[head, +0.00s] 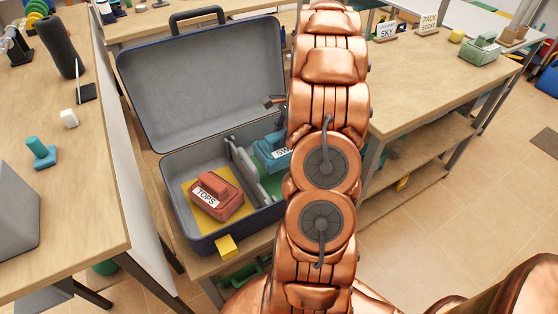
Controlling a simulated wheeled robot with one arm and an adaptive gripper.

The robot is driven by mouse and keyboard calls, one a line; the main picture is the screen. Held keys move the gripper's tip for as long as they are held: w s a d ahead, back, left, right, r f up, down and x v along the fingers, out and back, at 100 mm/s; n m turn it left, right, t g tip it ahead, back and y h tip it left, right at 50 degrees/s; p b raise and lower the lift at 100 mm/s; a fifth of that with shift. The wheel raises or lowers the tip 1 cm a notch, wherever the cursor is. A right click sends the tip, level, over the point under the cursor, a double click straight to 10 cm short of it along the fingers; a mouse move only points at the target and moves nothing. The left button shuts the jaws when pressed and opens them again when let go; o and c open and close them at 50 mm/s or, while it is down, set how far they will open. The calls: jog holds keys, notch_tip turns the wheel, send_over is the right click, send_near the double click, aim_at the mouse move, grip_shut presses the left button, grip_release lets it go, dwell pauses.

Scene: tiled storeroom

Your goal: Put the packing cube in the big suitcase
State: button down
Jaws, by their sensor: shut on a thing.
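The big suitcase (205,243) stands open on a low bench, its grey-lined lid (205,85) raised at the back. A grey divider (243,163) splits it. A red packing cube (217,196) labelled TOPS sits on the yellow floor of the left compartment. A teal packing cube (268,152), its label partly covered, is at the right compartment, over the green floor; I cannot tell whether it rests there. Only a small dark part of my gripper (273,102) shows beside my copper arm, above the teal cube. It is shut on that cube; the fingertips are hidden.
A green packing cube (480,49) stands on the right bench (430,85) near small signs. The left table (75,185) holds a white block (69,118), a teal object (41,152) and a dark upright object (60,45).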

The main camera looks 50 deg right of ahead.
jog(key=shift+a+f, duration=0.1)
jog(key=shift+f, duration=3.85)
jog(key=shift+f, duration=0.15)
jog(key=c, duration=0.8)
grip_release()
